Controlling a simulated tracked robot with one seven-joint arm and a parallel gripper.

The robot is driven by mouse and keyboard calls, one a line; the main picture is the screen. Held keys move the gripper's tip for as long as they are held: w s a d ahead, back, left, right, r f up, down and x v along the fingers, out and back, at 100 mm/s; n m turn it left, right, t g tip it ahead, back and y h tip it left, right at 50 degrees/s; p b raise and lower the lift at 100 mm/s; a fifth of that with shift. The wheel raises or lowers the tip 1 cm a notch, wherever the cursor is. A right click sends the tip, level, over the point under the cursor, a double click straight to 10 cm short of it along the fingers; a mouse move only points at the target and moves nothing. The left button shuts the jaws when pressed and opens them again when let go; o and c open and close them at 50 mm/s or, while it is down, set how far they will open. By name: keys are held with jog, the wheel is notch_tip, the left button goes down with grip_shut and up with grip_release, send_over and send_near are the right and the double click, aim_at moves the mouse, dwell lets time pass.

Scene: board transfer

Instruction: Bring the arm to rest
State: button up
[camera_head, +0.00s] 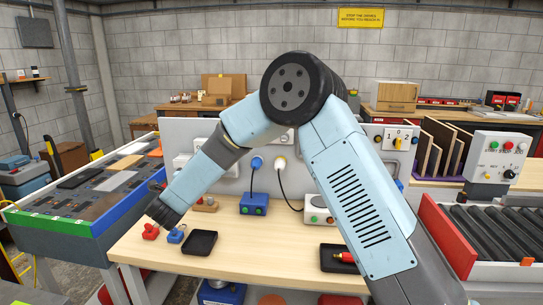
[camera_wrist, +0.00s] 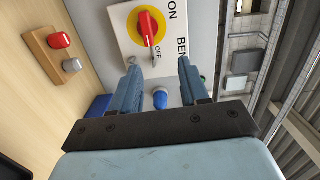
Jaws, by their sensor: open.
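My gripper (camera_wrist: 157,68) is open, with its two blue fingers apart and nothing held between them. It faces the grey upright panel (camera_wrist: 110,75) behind the bench. A red rotary switch (camera_wrist: 150,26) on a yellow disc, with ON and OFF marks, is just past the fingertips. A blue round plug (camera_wrist: 160,98) shows between the fingers, further off. In the head view my arm bends at a high elbow and comes down to the left over the bench (camera_head: 230,262). The fingers cannot be made out there.
A wooden block (camera_wrist: 55,55) with red and grey knobs lies near the gripper. On the bench are red (camera_head: 150,231) and blue (camera_head: 176,234) small items, a black tray (camera_head: 200,243) and a blue box (camera_head: 254,204).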

jog(key=w+d+r+n+g+y, duration=0.2)
jog(key=d+r+n+y, duration=0.45)
jog(key=r, duration=0.65)
jog(key=s+d+r+n+g, duration=0.1)
jog(key=s+d+r+n, duration=0.2)
jog(key=d, duration=0.5)
jog(key=s+d+r+n+g, duration=0.2)
jog(key=s+d+n, duration=0.15)
jog(key=d, duration=0.45)
jog(key=s+d+f+n+g+h, duration=0.2)
jog(key=s+d+f+g+h, duration=0.1)
jog(key=s+d, duration=1.2)
jog(key=s+d+f+n+g+h, duration=0.2)
jog(key=s+d+f+g+h, duration=0.1)
jog(key=s+d, duration=1.2)
jog(key=shift+s+d+f+n+g, duration=0.15)
jog(key=shift+d+n+g, duration=0.2)
jog(key=shift+g, duration=0.35)
jog(key=shift+a+h, duration=0.1)
jog(key=shift+h, duration=0.15)
